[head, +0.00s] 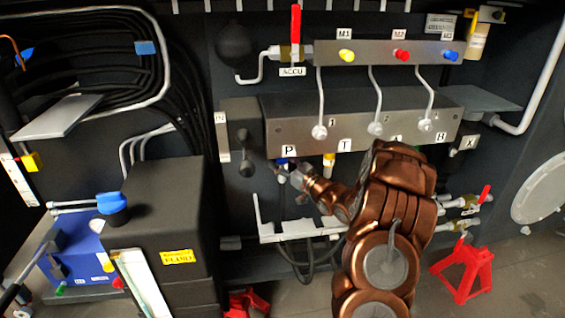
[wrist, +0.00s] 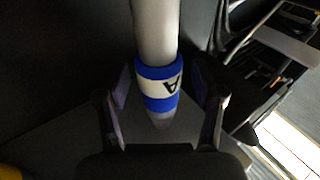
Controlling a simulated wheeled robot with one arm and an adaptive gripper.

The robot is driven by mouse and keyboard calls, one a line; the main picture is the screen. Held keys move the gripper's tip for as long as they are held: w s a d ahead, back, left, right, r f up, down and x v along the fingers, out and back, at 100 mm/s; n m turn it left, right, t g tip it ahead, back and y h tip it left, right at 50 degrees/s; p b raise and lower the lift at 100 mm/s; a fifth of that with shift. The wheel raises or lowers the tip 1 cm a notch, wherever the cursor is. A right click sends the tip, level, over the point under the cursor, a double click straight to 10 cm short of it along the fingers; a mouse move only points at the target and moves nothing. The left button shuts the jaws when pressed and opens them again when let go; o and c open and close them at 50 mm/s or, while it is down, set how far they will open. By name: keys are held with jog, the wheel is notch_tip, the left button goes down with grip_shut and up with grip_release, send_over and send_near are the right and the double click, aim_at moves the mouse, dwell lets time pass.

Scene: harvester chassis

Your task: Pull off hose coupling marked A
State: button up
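The hose coupling marked A (wrist: 157,72) shows in the wrist view as a blue and white banded sleeve on a grey pipe, its letter A upside down. My gripper (wrist: 163,110) is open, with one finger on each side of the sleeve and a gap on both sides. In the head view my gripper (head: 287,177) is small and partly hidden, just below the block's P label. A small blue part (head: 281,162) shows there; I cannot read a mark on it. My arm covers part of the block's lower right side.
The grey valve block (head: 300,132) with labels P, T and R is above my gripper. A yellow-banded fitting (head: 329,160) hangs under T. A pale bracket (head: 290,237) and dark hoses are below. A black box (head: 165,215) stands left.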

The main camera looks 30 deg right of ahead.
grip_shut()
dwell(0.9)
jog(key=shift+f, duration=0.35)
jog(key=shift+f+b, duration=1.2)
jog(key=shift+f, duration=0.75)
